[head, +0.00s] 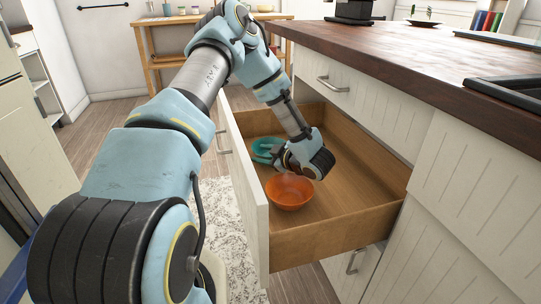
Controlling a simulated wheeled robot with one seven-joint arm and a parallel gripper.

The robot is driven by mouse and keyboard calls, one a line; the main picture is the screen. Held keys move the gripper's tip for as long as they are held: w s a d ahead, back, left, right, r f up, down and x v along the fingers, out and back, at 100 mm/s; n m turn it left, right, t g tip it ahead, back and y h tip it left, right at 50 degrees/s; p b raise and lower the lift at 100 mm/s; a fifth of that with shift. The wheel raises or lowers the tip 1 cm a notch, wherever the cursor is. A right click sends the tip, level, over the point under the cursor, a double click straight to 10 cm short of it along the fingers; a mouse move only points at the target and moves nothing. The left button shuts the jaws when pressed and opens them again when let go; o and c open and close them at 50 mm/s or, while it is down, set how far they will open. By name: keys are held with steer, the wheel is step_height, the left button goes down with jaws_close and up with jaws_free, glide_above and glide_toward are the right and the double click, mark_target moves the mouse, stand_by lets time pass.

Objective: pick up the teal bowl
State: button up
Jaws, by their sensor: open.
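The teal bowl (261,145) lies in the open wooden drawer (355,199), toward its far left corner, and is partly hidden by the end of my arm. My gripper (266,157) is down inside the drawer at the teal bowl. It is open, but its fingers are small and partly hidden, so I cannot tell whether they touch the bowl or stand around its rim.
An orange bowl (290,191) sits in the drawer just nearer than my gripper. The drawer's white front panel (244,195) stands at left, and the dark wooden countertop (420,62) overhangs at right. Bare drawer floor lies to the right of the bowls.

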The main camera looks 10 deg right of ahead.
steer(key=shift+x, duration=0.95)
jaws_close()
stand_by(0.7)
